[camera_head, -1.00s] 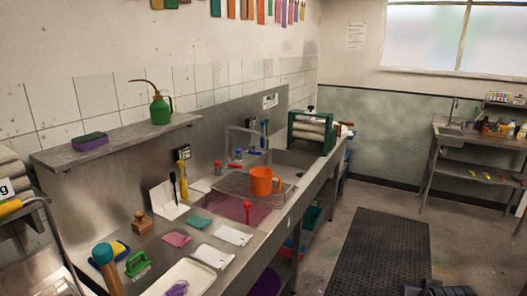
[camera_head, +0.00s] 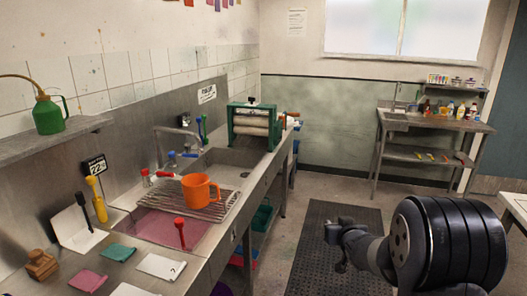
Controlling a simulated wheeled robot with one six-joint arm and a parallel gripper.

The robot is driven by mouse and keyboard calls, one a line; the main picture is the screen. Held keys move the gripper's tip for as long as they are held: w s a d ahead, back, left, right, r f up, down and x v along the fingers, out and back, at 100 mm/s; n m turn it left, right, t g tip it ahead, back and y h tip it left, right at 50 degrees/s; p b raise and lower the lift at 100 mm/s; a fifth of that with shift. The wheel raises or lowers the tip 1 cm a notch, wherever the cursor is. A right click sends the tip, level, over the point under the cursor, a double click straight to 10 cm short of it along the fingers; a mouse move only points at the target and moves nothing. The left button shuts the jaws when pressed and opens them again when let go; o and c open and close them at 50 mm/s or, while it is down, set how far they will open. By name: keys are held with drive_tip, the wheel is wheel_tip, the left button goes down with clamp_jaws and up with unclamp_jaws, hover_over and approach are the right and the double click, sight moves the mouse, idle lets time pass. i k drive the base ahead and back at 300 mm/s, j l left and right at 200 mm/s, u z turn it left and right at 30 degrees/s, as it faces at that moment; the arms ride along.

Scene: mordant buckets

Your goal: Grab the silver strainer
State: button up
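I cannot make out a silver strainer in this view. A metal wire rack (camera_head: 222,206) lies across the near part of the sink, with an orange jug (camera_head: 200,188) standing on it. My arm shows at the lower right, over the floor. What looks like my gripper (camera_head: 343,240) is at its far left end, small and dark, apart from the counter and everything on it. Whether its fingers are open or shut does not show.
A green oil can (camera_head: 48,115) stands on the shelf. A dark floor mat (camera_head: 318,225) and a far bench (camera_head: 436,122) are at right.

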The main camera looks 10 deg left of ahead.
sight(188, 147)
drive_tip(key=i, duration=1.7)
drive_tip(key=i+u, duration=0.45)
drive_tip(key=i+l+u, duration=0.25)
drive_tip(key=u, duration=0.15)
drive_tip(key=i+l+u, duration=1.05)
drive_tip(key=l+u, duration=0.3)
drive_tip(key=i+l+u, duration=0.1)
drive_tip(key=l+u, duration=0.3)
drive_tip(key=l, duration=0.15)
